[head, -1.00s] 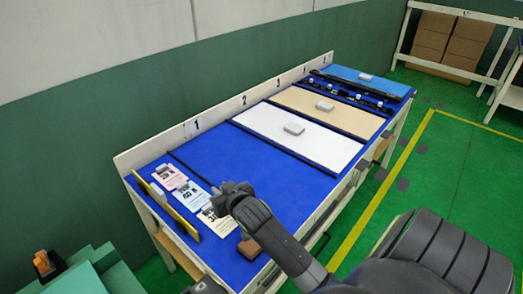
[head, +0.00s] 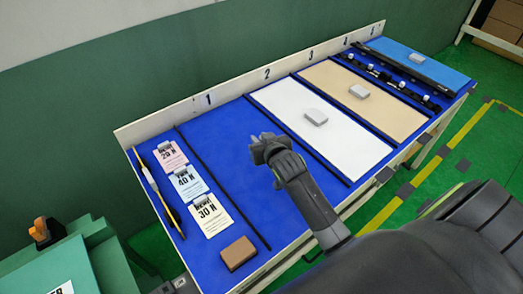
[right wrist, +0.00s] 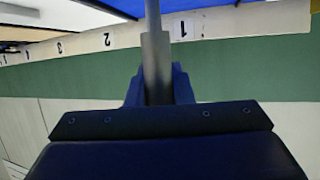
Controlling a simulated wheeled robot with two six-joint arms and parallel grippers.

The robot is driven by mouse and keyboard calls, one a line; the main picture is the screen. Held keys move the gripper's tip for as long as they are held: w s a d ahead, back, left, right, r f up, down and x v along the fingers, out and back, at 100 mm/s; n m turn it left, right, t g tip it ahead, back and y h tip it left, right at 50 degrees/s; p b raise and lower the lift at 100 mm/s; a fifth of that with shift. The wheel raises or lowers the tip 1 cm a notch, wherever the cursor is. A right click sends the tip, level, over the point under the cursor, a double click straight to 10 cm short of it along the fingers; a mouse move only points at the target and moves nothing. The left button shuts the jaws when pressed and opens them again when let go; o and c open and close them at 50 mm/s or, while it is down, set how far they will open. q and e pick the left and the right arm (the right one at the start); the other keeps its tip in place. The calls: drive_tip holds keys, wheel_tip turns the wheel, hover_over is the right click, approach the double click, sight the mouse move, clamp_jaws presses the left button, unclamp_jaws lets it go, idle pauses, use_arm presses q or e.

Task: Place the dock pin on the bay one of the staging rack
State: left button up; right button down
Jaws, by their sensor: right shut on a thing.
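The staging rack (head: 222,146) is a long blue-topped table with numbered bays along its back board. Bay one (head: 222,122), under the number 1, is a bare blue strip between two dark dividers. My right gripper (head: 266,142) is over the right part of bay one in the head view, apparently above its surface. In the right wrist view it is shut on the dock pin (right wrist: 155,60), a grey rod with a thinner end pointing away from the fingers. The pin is hardly distinguishable in the head view. My left gripper is not in view.
Left of bay one lie three printed cards (head: 186,184), a brown block (head: 238,253) and a thin yellow item (head: 166,205). Bay two holds a white panel (head: 290,105) with a grey block (head: 316,117). A tan panel (head: 345,110) lies beyond. The back board (head: 235,88) borders the rack.

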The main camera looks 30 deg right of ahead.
wheel_tip(320, 180, down, 6)
drive_tip(key=shift+f, duration=0.25)
drive_tip(key=shift+f, duration=0.15)
drive_tip(key=c, duration=1.3)
unclamp_jaws()
drive_tip(key=v, duration=1.2)
drive_tip(key=shift+b, duration=0.3)
